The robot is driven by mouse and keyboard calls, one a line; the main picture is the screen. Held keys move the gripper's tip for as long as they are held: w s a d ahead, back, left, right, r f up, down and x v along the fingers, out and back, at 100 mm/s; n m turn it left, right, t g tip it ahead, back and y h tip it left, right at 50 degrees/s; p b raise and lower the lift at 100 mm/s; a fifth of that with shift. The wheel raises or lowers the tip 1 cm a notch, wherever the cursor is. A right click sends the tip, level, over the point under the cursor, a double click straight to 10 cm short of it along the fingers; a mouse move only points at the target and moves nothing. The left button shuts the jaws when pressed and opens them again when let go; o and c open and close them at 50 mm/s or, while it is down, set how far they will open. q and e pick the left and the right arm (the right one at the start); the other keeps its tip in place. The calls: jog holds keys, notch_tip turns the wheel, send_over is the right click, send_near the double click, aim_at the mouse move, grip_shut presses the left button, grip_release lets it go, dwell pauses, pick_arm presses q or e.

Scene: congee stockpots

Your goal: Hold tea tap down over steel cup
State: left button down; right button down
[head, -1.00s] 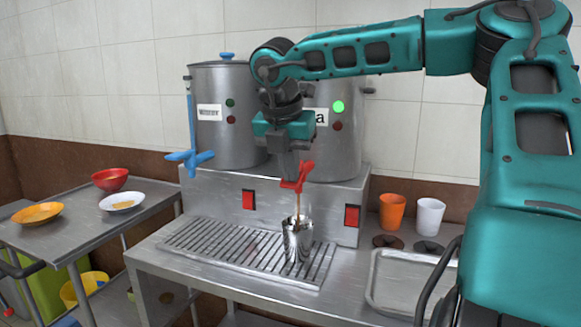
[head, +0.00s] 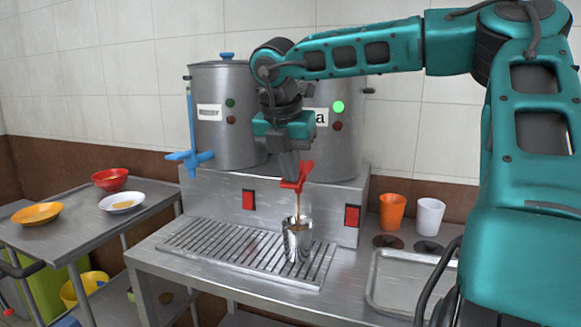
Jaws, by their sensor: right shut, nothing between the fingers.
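The red tea tap (head: 299,178) is on the right stockpot (head: 345,150), whose label is partly hidden by my arm. My right gripper (head: 289,178) is shut, with its fingertips against the tap from above and nothing between them. A thin brown stream runs from the tap into the steel cup (head: 297,245). The cup stands upright on the drip grate (head: 225,248), under the tap. Brown liquid shows inside the cup near its rim. My left gripper is not in view.
An orange cup (head: 392,211), a white cup (head: 429,217) and a metal tray (head: 405,285) are at the right. A side cart (head: 85,230) holds bowls and a plate at the left.

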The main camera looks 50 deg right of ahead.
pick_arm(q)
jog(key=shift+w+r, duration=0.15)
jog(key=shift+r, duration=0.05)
pick_arm(e)
jog(key=shift+r, duration=0.15)
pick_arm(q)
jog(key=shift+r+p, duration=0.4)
pick_arm(e)
jog(key=shift+r, duration=0.7)
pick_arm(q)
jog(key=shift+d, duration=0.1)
